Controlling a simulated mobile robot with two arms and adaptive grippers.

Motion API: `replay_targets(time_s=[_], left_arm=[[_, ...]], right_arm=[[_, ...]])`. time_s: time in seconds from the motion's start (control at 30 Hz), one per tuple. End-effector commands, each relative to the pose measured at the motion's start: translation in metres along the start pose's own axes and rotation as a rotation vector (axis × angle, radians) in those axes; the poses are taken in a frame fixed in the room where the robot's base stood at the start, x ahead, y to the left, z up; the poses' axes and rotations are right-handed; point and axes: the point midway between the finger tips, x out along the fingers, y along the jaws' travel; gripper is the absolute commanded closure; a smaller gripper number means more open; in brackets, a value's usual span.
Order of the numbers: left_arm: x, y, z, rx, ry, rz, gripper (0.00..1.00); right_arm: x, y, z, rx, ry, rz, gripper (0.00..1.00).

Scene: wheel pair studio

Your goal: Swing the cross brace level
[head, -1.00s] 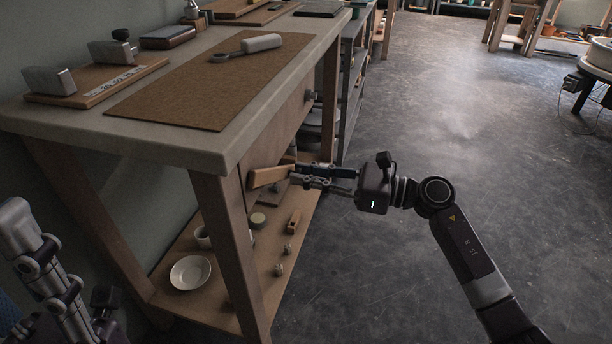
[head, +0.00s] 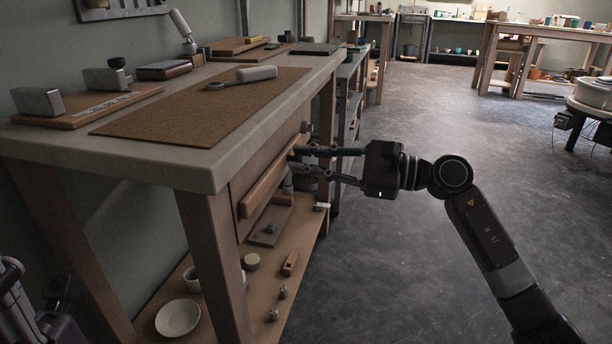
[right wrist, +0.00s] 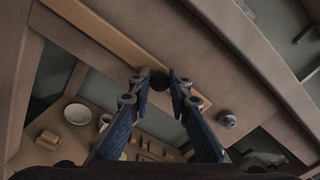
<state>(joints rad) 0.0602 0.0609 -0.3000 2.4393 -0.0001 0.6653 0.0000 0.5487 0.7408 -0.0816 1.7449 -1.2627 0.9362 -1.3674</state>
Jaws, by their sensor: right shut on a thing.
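The cross brace (head: 265,192) is a light wooden bar on the front of the workbench, under its top. It runs along the bench's front, about in line with the top's edge. In the right wrist view the brace (right wrist: 110,38) slants across the bench front. My right gripper (head: 295,159) is shut at the brace's far end. A dark round part shows between its fingertips in the right wrist view (right wrist: 159,80); the exact contact is partly hidden. My left gripper (head: 12,285) is cut off at the lower left edge, and its fingertips cannot be made out.
The workbench (head: 190,165) carries a brown mat (head: 150,122) and tools. A round knob (head: 306,127) sticks out beyond the brace. The lower shelf holds a white dish (head: 178,317) and small parts. The floor right of the bench is clear.

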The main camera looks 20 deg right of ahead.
Motion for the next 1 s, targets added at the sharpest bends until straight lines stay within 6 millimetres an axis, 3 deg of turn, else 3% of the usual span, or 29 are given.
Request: replay_targets(time_s=[0.57, 0.6, 0.7, 1.0], left_arm=[[0.0021, 0.0007, -0.001, 0.0, 0.008, 0.004, 0.6], [0.0021, 0.0007, -0.0011, 0.0, 0.008, 0.004, 0.6], [0.0021, 0.0007, -0.0011, 0.0, 0.008, 0.004, 0.6], [0.001, -0.0003, -0.0006, 0.002, 0.007, 0.001, 0.6]], right_arm=[[-0.0007, -0.0062, 0.0076, -0.038, -0.003, -0.007, 1.0], [-0.0008, -0.0063, 0.0077, -0.038, -0.003, -0.007, 0.78], [-0.0006, -0.0058, 0.0074, -0.037, -0.003, -0.006, 0.67], [-0.001, -0.0042, 0.0056, -0.034, -0.001, -0.002, 0.65]])
